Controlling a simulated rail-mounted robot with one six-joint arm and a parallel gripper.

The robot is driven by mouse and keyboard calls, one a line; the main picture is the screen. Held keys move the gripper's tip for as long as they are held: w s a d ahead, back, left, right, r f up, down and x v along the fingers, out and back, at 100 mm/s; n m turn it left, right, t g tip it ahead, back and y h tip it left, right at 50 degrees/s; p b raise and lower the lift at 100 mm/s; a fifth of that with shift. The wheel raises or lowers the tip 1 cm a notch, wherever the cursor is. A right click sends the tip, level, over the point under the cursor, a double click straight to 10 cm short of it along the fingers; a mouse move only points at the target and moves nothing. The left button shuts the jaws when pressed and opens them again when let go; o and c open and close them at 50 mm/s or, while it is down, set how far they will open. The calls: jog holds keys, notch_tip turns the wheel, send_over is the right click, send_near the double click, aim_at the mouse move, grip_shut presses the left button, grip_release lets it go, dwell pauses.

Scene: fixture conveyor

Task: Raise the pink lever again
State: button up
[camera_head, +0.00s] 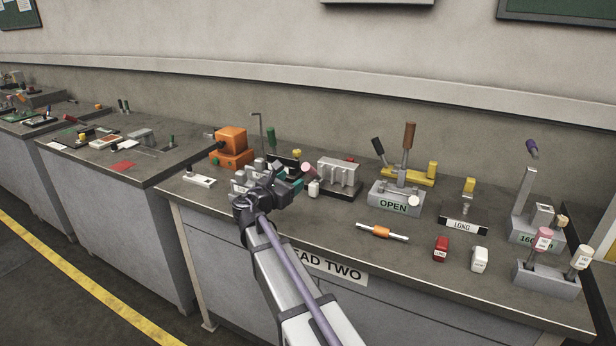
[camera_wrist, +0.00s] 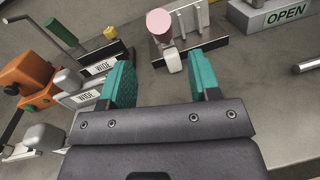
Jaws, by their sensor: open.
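A pink round knob (camera_head: 308,168) stands near the middle of the nearer bench, just beyond my gripper (camera_head: 290,184). In the wrist view the pink knob (camera_wrist: 159,23) is ahead of the gap between my teal fingertips (camera_wrist: 163,80), apart from both. A small white block (camera_wrist: 173,61) lies just below it in that view. Little of the lever's stem shows, so I cannot tell its tilt. My gripper is open and empty. Another pink-topped lever (camera_head: 543,234) stands upright at the bench's right end, with a cream-topped one (camera_head: 583,257) beside it.
A grey ribbed block (camera_head: 338,172) stands right of the pink knob. A fixture marked OPEN (camera_head: 393,204) stands farther right. Bare bench top (camera_head: 330,218) lies in front.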

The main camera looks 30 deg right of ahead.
aim_at(308, 169)
jog(key=x, duration=0.9)
jog(key=shift+w+d, duration=0.1)
jog(key=shift+d, duration=0.1)
jog(key=shift+c, duration=0.3)
grip_shut()
